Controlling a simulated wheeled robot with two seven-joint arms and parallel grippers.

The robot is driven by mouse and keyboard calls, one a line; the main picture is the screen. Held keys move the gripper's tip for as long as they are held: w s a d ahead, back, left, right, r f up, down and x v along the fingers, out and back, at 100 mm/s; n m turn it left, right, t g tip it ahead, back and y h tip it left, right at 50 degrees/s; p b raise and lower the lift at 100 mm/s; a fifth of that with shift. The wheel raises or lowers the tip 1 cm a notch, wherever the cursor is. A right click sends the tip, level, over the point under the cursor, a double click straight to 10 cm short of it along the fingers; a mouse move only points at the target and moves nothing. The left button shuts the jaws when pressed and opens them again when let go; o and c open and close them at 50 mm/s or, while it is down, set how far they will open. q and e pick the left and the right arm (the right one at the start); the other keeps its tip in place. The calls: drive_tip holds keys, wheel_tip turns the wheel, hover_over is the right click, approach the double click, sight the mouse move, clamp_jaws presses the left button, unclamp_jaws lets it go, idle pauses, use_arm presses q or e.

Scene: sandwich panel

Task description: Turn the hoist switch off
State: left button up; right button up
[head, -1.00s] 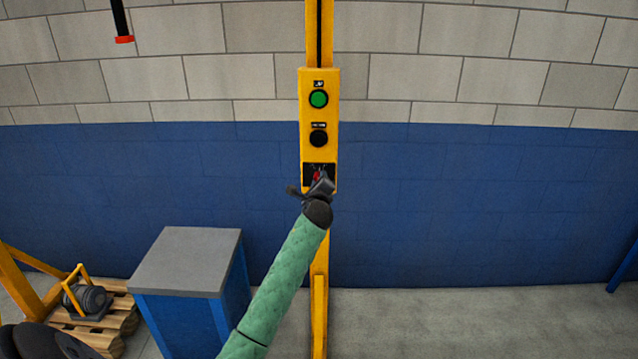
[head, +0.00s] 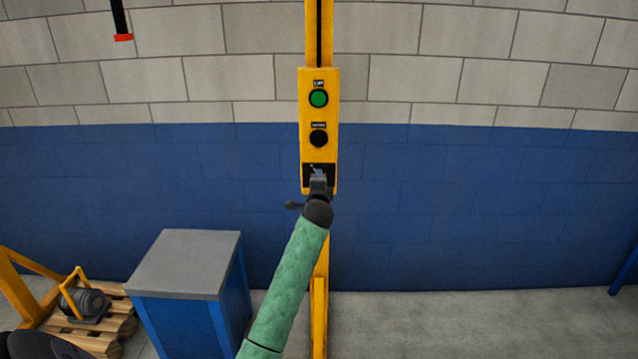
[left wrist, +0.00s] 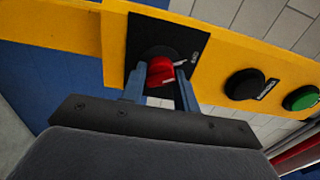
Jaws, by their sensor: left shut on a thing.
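The hoist switch is a red knob (left wrist: 160,71) on a black plate (left wrist: 148,34) at the lower end of the yellow control panel (head: 319,120). My left gripper (left wrist: 162,88) is shut on the red knob, with one finger on each side of it. In the head view my left gripper (head: 318,178) covers the knob and part of the black plate. The plate's lettering is too small to read. My right gripper is not in view.
A green button (head: 318,98) and a black button (head: 318,138) sit above the switch on the panel. A blue cabinet (head: 185,264) stands at lower left, beside a pallet with a motor (head: 88,301). Floor at right is clear.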

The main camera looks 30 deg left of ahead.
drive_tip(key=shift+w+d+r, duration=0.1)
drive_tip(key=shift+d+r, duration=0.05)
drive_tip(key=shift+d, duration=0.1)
use_arm(q)
drive_tip(key=o, duration=1)
drive_tip(key=shift+c, duration=0.2)
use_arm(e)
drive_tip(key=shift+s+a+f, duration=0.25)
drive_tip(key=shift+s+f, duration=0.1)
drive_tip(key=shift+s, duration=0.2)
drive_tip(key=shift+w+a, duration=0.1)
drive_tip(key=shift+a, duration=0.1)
